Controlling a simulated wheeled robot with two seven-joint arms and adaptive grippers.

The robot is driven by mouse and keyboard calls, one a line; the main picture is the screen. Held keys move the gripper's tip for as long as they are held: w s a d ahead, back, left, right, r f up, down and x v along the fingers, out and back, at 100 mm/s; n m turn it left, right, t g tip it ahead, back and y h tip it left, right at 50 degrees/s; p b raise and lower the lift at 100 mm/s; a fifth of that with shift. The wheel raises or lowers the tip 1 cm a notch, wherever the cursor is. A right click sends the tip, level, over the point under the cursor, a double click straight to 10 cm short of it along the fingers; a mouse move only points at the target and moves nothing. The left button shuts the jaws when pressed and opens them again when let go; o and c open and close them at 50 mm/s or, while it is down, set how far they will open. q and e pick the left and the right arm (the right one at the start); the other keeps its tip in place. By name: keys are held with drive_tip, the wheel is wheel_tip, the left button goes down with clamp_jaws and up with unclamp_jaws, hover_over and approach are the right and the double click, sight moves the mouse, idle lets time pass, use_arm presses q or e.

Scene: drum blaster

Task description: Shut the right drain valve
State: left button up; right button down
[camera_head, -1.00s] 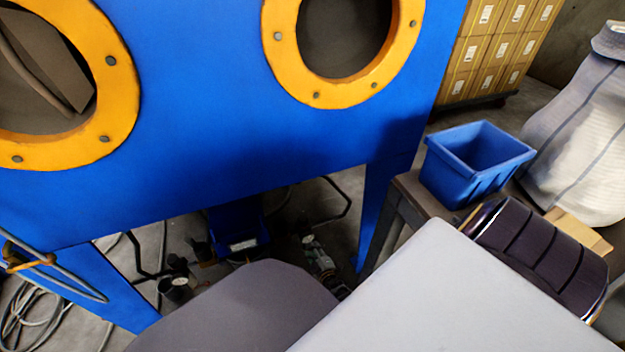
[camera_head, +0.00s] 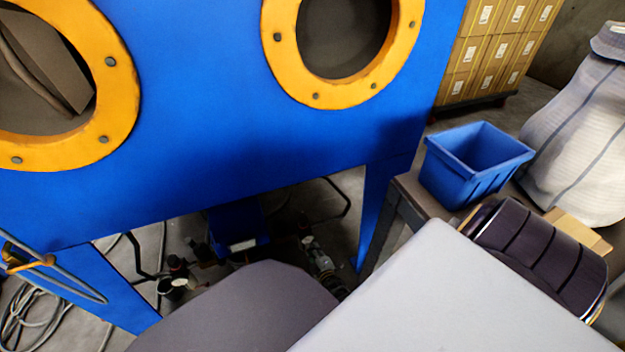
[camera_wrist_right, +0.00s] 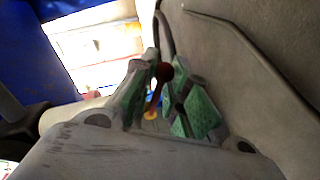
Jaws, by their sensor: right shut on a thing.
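My right gripper (camera_wrist_right: 163,95) shows in the right wrist view, with green pads on its fingers. It is shut on the drain valve handle (camera_wrist_right: 165,72), a dark red knob on a thin orange-brown stem between the pads. How far the handle is turned cannot be told. In the head view, small grey fittings (camera_head: 320,262) show in shadow under the blue blasting cabinet (camera_head: 200,120); the grip on the handle cannot be made out there. The large grey shapes in front are my own arm links and hide part of this area. My left gripper is not in view.
A cabinet leg (camera_head: 375,215) stands right of the fittings. A gauge (camera_head: 172,287) and dark pipes are to the left under the cabinet. A blue bin (camera_head: 465,175) stands on a table at right. Cables (camera_head: 25,305) lie on the floor at left.

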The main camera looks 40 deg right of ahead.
drive_tip(key=c, duration=1.6)
unclamp_jaws()
drive_tip(key=shift+a+f+m, duration=0.1)
drive_tip(key=shift+m, duration=0.2)
